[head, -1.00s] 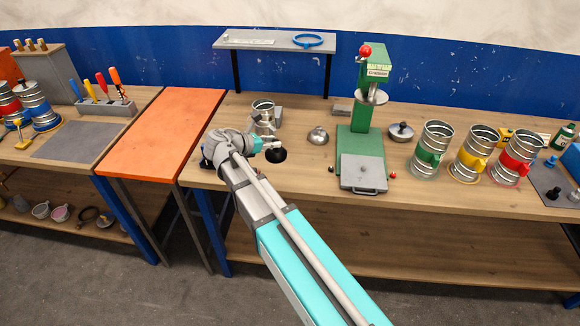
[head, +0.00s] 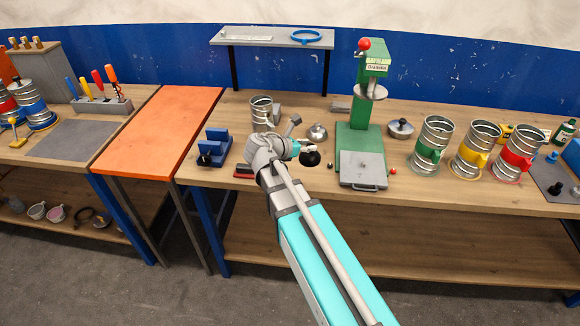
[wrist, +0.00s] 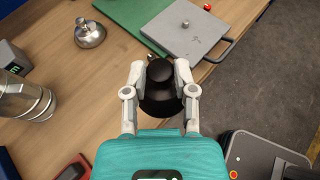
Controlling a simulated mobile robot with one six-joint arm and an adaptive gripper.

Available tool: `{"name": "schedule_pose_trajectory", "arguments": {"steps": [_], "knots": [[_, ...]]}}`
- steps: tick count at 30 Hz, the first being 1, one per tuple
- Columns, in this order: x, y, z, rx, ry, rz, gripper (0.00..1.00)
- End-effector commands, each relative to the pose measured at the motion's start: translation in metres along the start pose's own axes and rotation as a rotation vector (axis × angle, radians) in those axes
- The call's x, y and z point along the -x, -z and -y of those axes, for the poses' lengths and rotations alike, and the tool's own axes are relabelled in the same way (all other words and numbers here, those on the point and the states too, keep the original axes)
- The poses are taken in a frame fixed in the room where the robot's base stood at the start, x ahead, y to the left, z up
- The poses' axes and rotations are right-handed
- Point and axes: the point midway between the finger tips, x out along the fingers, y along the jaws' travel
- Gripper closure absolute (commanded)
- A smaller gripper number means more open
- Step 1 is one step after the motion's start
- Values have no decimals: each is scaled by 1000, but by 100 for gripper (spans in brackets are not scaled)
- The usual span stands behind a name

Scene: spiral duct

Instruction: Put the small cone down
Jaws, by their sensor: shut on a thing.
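The small cone (wrist: 160,98) is a dark, nearly black piece with a rounded knob on top and a wider flared body. My gripper (wrist: 160,72) is shut on it, one finger on each side of the knob. In the head view the dark piece (head: 310,158) hangs at the end of my gripper (head: 298,149), over the front part of the wooden bench (head: 290,183). In the wrist view bench wood shows around it. The underside of the cone is hidden, and I see no contact with the bench.
A green press (head: 358,140) with a grey plate (head: 362,168) stands to the right. A silver domed piece (head: 317,132) sits behind my gripper. A metal duct can (head: 262,114) and blue vise (head: 214,148) are to the left.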

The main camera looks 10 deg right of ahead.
Motion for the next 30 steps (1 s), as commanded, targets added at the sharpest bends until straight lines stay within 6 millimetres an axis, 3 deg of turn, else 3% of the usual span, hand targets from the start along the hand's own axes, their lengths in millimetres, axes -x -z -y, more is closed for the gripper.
{"name": "schedule_pose_trajectory", "arguments": {"steps": [14, 20, 30], "knots": [[-3, 2, -4, 1, -1, 1, 100], [-11, 10, -26, 1, -2, 1, 100], [-31, 31, -84, 1, -2, 1, 100]]}}
